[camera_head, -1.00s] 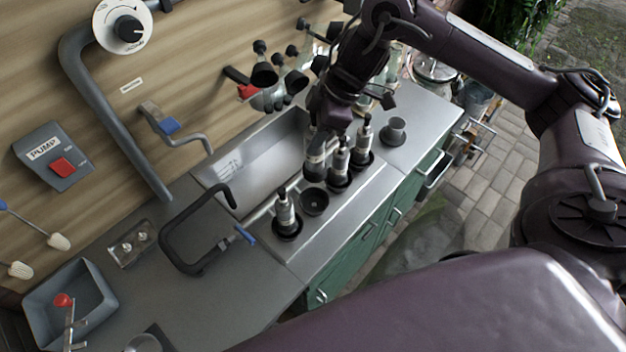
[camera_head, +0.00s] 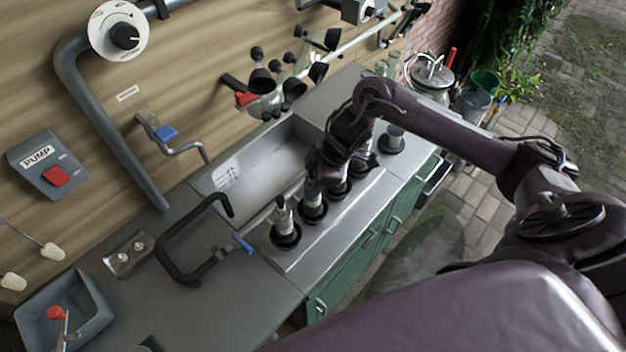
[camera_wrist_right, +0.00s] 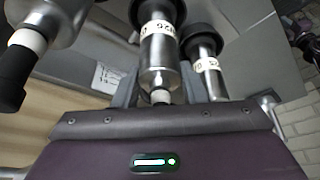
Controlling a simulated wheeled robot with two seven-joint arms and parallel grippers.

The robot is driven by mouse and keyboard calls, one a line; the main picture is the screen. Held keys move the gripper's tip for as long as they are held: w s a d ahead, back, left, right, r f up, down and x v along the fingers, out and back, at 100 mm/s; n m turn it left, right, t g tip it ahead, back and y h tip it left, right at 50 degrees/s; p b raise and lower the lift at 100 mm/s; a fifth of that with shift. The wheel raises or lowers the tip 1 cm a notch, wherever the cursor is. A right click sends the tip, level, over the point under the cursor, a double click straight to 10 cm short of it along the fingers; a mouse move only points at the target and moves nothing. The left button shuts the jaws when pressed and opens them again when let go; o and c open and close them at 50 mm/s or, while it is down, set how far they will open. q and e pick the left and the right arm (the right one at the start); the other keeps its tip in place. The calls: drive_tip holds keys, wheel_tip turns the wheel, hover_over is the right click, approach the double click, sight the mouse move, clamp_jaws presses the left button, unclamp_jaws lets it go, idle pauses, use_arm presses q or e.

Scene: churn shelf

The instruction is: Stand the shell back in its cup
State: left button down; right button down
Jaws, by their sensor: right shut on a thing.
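The shell (camera_head: 314,190) is a silver metal cylinder with a white lettered band. It stands roughly upright, its lower end within the black cup (camera_head: 312,212) on the counter's front strip; I cannot tell whether it is fully seated. My right gripper (camera_head: 319,177) is shut on its upper part and hides the top. In the right wrist view the shell (camera_wrist_right: 158,58) is between the fingers of the gripper (camera_wrist_right: 160,96), held by its narrow end, with the black cup (camera_wrist_right: 160,10) at its far end. My left gripper is not in view.
Another shell stands in its cup (camera_head: 285,238) just left of the held one. Further cups (camera_head: 340,190) run to the right, partly hidden by my arm. Behind are the sink (camera_head: 240,180) and a hanging cluster with black cups (camera_head: 275,85).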

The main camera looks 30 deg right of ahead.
drive_tip(key=shift+f, duration=0.15)
drive_tip(key=c, duration=0.9)
unclamp_jaws()
drive_tip(key=shift+r, duration=0.2)
drive_tip(key=shift+d+r, duration=0.15)
drive_tip(key=shift+r, duration=0.05)
drive_tip(key=shift+b+v, duration=0.75)
drive_tip(key=shift+v, duration=5.05)
